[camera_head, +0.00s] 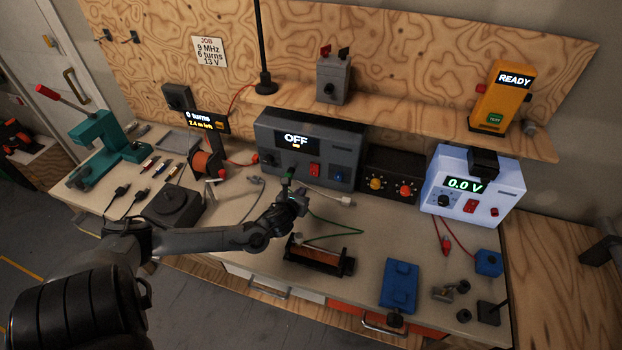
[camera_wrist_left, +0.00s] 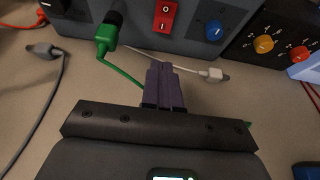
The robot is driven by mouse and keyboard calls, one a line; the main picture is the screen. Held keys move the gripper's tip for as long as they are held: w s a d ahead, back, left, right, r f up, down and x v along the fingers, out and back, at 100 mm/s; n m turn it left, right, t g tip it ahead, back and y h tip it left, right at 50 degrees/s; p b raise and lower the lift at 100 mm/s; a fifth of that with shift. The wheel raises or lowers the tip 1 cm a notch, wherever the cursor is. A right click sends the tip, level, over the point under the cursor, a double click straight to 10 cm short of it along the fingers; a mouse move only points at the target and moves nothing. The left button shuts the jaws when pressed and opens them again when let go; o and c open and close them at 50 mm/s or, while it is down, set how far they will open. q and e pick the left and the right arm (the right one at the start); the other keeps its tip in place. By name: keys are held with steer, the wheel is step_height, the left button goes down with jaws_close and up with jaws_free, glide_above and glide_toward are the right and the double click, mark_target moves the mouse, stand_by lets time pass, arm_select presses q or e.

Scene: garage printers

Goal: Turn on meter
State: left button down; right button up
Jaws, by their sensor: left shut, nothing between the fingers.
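The meter (camera_head: 276,132) is a dark grey box at the back of the bench, and its display (camera_head: 296,140) reads OFF. A red rocker switch (camera_head: 314,170) sits low on its front, with a blue knob to its right. In the left wrist view the red switch (camera_wrist_left: 165,16) is at the top, beside the blue knob (camera_wrist_left: 214,30). My left gripper (camera_head: 299,192) is in front of the meter, apart from the switch. Its dark fingers (camera_wrist_left: 163,70) are shut and empty, pointing towards the switch. My right gripper does not show.
A green plug (camera_wrist_left: 106,40) sits in the meter's front, left of the switch. A white-tipped cable (camera_wrist_left: 210,75) lies close by. A black box with orange knobs (camera_head: 390,185) and a white supply (camera_head: 470,180) reading 0.0 V stand right. A coil (camera_head: 318,253) lies in front.

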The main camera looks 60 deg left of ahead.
arm_select(q)
glide_toward(314, 175)
steer(key=x, duration=0.5)
steer(key=shift+a+f+b, duration=0.1)
steer(key=shift+f+b, duration=0.05)
steer(key=shift+b, duration=0.15)
steer(key=shift+w+a+f, duration=0.1)
steer(key=shift+w+a, duration=0.3)
steer(key=shift+w, duration=0.05)
